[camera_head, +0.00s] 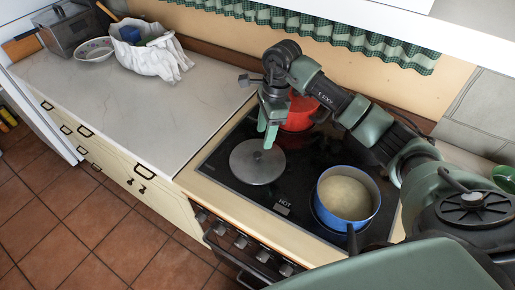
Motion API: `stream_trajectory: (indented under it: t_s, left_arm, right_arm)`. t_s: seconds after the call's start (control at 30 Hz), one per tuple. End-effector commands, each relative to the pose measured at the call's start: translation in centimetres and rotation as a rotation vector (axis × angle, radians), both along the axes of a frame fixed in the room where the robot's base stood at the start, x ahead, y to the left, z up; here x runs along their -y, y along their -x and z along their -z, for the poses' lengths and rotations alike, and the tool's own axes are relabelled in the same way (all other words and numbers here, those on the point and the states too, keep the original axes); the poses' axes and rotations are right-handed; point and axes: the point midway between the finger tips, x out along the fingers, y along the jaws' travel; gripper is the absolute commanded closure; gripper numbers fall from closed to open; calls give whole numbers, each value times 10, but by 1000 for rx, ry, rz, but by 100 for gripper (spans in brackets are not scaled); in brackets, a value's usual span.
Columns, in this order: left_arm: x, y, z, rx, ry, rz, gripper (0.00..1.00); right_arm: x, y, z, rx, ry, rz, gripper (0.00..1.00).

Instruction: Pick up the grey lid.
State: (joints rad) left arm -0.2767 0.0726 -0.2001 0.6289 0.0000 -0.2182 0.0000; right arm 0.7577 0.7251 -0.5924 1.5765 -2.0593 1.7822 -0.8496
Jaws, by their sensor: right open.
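The grey lid (246,166) is a flat round disc with a small knob near its middle. It lies on the black cooktop (289,190), towards its left side. My right gripper (268,136) comes down over the lid from above, its green fingers pointing down at the knob. It is open, and I cannot tell whether its fingertips touch the knob. My right arm reaches in from the right across the cooktop. My left gripper is not in view.
A red pot (298,119) stands behind my gripper, partly hidden by my arm. A blue pot (345,197) with pale contents stands at the cooktop's front right. The counter (130,100) to the left is mostly clear, with a white cloth (155,62) and a bowl (95,51) at its far end.

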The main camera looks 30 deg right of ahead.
Motion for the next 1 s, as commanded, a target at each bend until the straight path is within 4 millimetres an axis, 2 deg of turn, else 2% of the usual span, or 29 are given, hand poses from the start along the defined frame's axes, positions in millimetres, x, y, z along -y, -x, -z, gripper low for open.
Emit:
stream_trajectory:
  t_s: [0.23,0.4,0.6,0.83,0.87,1.0]
  left_arm:
    - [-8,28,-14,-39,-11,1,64]
    - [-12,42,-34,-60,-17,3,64]
    - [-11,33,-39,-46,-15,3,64]
    - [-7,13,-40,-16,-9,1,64]
    - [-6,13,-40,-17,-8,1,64]
    - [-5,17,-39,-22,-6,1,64]
  right_arm:
    - [-8,1,24,-5,-3,0,49]
    - [-19,1,45,-7,-4,0,49]
    - [-21,-1,70,-3,-2,1,49]
    - [-21,-1,73,-1,-1,0,49]
    - [-21,-1,73,-1,-1,0,54]
    - [-21,-2,72,-1,-1,0,93]
